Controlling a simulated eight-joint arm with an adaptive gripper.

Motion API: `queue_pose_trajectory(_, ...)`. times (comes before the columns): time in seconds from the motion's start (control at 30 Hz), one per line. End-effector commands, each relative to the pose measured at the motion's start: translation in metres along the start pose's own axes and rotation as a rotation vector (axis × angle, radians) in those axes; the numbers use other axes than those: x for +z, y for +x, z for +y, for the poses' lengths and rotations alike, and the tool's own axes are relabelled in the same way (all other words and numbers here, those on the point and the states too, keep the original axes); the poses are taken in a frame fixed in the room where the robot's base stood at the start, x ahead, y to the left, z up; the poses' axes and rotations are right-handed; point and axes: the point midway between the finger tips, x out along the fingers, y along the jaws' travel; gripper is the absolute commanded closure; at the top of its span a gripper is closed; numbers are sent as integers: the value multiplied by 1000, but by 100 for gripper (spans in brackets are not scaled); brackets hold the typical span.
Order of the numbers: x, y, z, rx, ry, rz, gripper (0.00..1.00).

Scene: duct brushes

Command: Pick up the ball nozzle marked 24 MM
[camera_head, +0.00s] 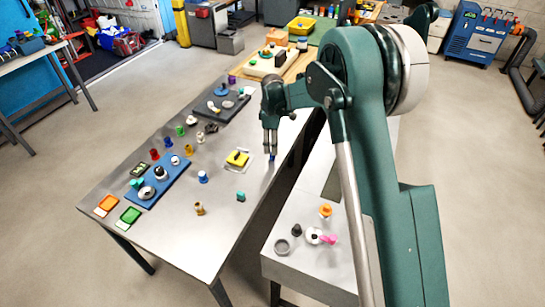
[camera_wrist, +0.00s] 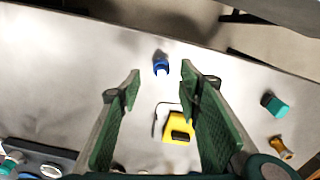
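My gripper (camera_head: 270,150) points down over the right edge of the long grey table. In the wrist view its two green fingers (camera_wrist: 162,74) are apart, with nothing held between them. A small blue piece (camera_wrist: 161,66) stands just beyond the fingertips, roughly centred in the gap. It also shows in the head view, just under the gripper (camera_head: 272,157). Several other small coloured fittings stand on the table, among them a blue-and-white one (camera_head: 203,177), a teal one (camera_head: 241,197) and a brass one (camera_head: 200,208). I cannot read a 24 MM mark on any of them.
A yellow block (camera_head: 238,158) on a pale plate lies left of my gripper. A blue tray (camera_head: 146,194) and a dark tray (camera_head: 208,112) hold round parts. A lower bench (camera_head: 290,270) with several parts stands at the right. Table around the blue piece is clear.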

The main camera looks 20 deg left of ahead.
Motion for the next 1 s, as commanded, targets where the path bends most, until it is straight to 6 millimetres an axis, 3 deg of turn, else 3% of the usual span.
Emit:
queue_pose_trajectory(0.53, 0, 12, 0, 0, 0, 0, 65)
queue_pose_trajectory(1.0, -1, 56, -2, 0, 0, 0, 65)
